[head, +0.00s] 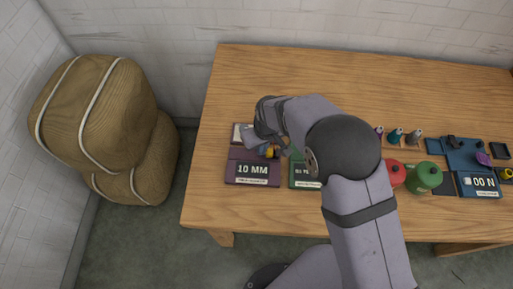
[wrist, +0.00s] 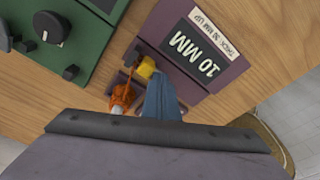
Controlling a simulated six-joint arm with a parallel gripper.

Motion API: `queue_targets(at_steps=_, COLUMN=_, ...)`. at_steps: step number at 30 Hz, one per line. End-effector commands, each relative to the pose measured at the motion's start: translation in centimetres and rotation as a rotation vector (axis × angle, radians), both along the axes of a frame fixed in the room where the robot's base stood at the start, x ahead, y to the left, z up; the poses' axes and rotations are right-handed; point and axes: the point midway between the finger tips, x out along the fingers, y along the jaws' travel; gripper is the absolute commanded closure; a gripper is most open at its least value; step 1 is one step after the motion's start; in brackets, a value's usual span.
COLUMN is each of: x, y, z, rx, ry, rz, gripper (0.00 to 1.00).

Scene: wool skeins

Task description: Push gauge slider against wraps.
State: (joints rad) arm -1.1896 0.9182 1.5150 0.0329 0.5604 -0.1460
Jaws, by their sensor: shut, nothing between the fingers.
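The purple gauge (head: 253,170) with its "10 MM" display lies at the left front of the table. It also shows in the wrist view (wrist: 218,72). A yellow piece, seemingly the slider (wrist: 147,67), sits at its side. An orange wrapped piece (wrist: 122,96), seemingly the wraps, is beside the slider. My gripper (wrist: 160,82) is shut and empty, its blue-grey fingers close to the yellow piece; I cannot tell if they touch. In the head view my gripper (head: 257,138) hangs over the gauge's back part and hides some of it.
A green device with dark knobs (wrist: 62,42) stands close beside the gauge. Red (head: 393,173) and green (head: 424,177) round objects, small spools (head: 396,136) and a blue device (head: 465,155) lie to the right. Tan sacks (head: 95,105) stand left of the table. The table's back is clear.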

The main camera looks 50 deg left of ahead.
Motion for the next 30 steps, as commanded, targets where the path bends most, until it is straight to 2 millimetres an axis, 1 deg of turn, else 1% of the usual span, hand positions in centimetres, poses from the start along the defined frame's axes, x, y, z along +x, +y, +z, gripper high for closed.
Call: queue_targets(at_steps=30, x=0.0, y=0.0, z=7.3, rx=0.001, ry=0.0, rz=0.0, gripper=1.0)
